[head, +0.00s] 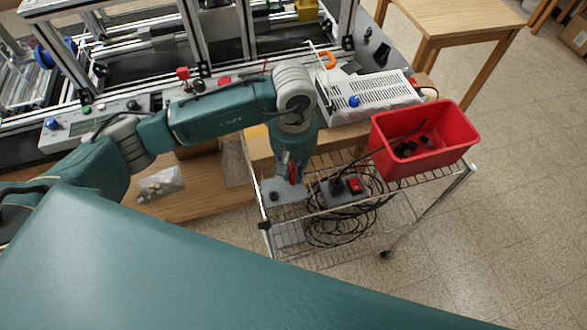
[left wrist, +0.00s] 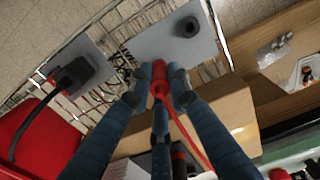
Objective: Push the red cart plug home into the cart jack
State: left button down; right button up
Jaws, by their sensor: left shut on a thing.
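The red cart plug (head: 293,173) is between the fingers of my left gripper (head: 290,164), above the wire cart. In the left wrist view my left gripper (left wrist: 157,88) is shut on the red plug (left wrist: 159,72), and a red cable trails back from it. The cart jack is a black round socket (head: 275,196) on a grey plate (head: 288,188). In the left wrist view the jack (left wrist: 188,27) is up and right of the plug, apart from it. The plug's tip is toward the plate (left wrist: 160,42); its height above it is hard to tell. My right gripper is out of view.
A grey box with a black plug and red switch (head: 354,185) sits beside the plate. A red bin (head: 425,150) stands on the cart's right end. Black cables (head: 340,225) coil on the lower shelf. The wooden bench edge (head: 200,204) is close left.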

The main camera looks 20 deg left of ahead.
pick_arm(q)
jog(key=shift+f, duration=0.3)
jog(key=c, duration=1.5)
grip_release()
jog(key=shift+c, duration=0.2)
jog(key=shift+r, duration=0.1)
notch_tip(320, 180, up, 12)
